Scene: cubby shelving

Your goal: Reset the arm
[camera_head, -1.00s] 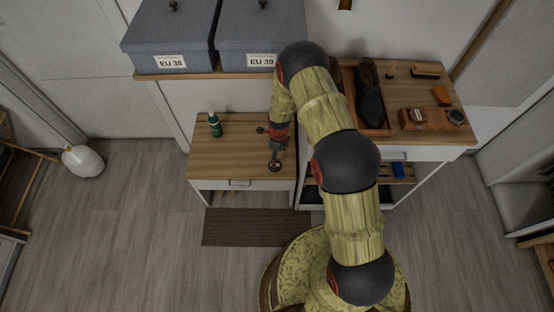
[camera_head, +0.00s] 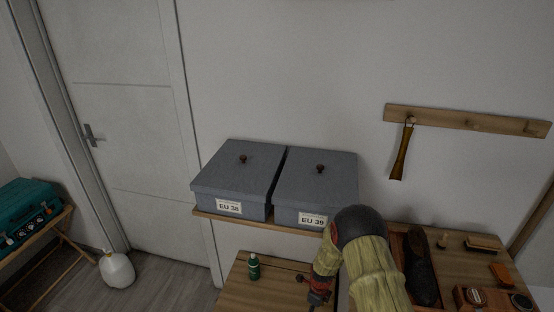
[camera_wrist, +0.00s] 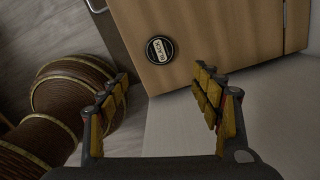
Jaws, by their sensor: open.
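My arm reaches in from the bottom of the head view. My gripper (camera_head: 318,294) hangs low over the wooden cabinet top (camera_head: 262,290), and its tip is cut off by the picture's lower edge. In the wrist view my gripper (camera_wrist: 160,80) has its two fingers spread wide apart with nothing between them.
A green bottle (camera_head: 254,267) stands left of my gripper. Grey boxes marked EU 38 (camera_head: 230,190) and EU 39 (camera_head: 312,188) sit on a shelf above. A dark shoe (camera_head: 421,268) and brushes lie right. A shoehorn (camera_head: 402,150) hangs from a wall rail.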

